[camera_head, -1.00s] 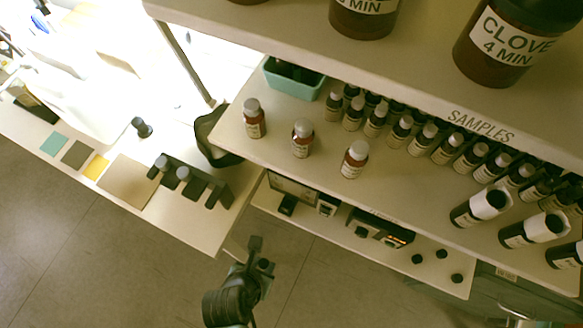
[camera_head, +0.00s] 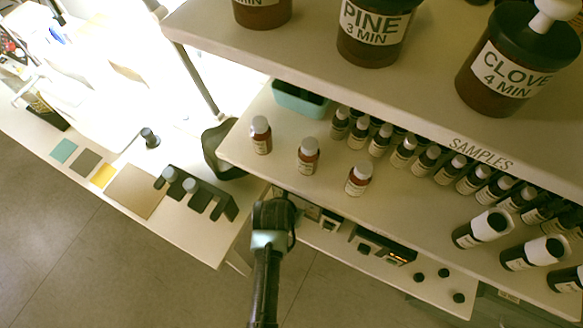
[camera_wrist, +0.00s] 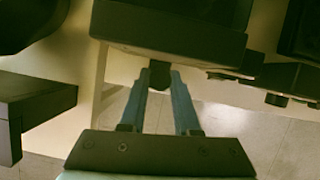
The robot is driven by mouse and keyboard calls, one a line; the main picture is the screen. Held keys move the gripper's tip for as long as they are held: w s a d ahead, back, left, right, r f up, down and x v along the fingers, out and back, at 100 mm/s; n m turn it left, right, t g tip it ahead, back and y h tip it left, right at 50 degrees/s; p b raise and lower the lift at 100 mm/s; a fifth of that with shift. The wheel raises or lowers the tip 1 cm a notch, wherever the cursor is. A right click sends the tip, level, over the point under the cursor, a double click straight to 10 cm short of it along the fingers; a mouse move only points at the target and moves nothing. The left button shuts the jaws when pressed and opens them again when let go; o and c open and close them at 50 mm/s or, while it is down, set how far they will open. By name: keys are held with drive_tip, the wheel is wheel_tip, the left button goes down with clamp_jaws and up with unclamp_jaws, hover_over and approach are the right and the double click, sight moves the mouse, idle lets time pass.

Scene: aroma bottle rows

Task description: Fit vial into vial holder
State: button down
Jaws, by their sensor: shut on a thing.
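In the head view my gripper (camera_head: 275,208) is just below the front edge of the samples shelf, and its fingertips are hard to make out there. In the wrist view my gripper (camera_wrist: 159,78) has its two blue-grey fingers closed on a small dark rounded thing (camera_wrist: 160,74). I cannot tell whether this thing is a vial or part of the large dark block (camera_wrist: 170,38) just above it. A dark slotted holder (camera_head: 207,192) stands on the bench at left, with two grey-capped vials (camera_head: 190,186) at it. The gripper is to the right of this holder.
Brown bottles (camera_head: 359,179) stand along the samples shelf (camera_head: 400,205). Large jars (camera_head: 375,38) stand on the shelf above. Dark devices (camera_head: 380,245) sit on the lower shelf. A dark-capped bottle (camera_head: 150,138) and coloured squares lie on the bench. The floor (camera_head: 120,260) is clear.

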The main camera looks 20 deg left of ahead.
drive_tip(key=shift+s+x, duration=0.15)
drive_tip(key=shift+x, duration=0.7)
drive_tip(key=shift+s+x, duration=0.2)
drive_tip(key=shift+x, duration=0.7)
drive_tip(key=shift+f, duration=0.25)
drive_tip(key=c, duration=0.6)
unclamp_jaws()
drive_tip(key=shift+c, duration=0.2)
drive_tip(key=v, duration=0.4)
drive_tip(key=shift+r+p, duration=0.35)
drive_tip(key=s+d+b, duration=0.1)
drive_tip(key=s, duration=1.1)
drive_tip(key=shift+s+r, duration=0.2)
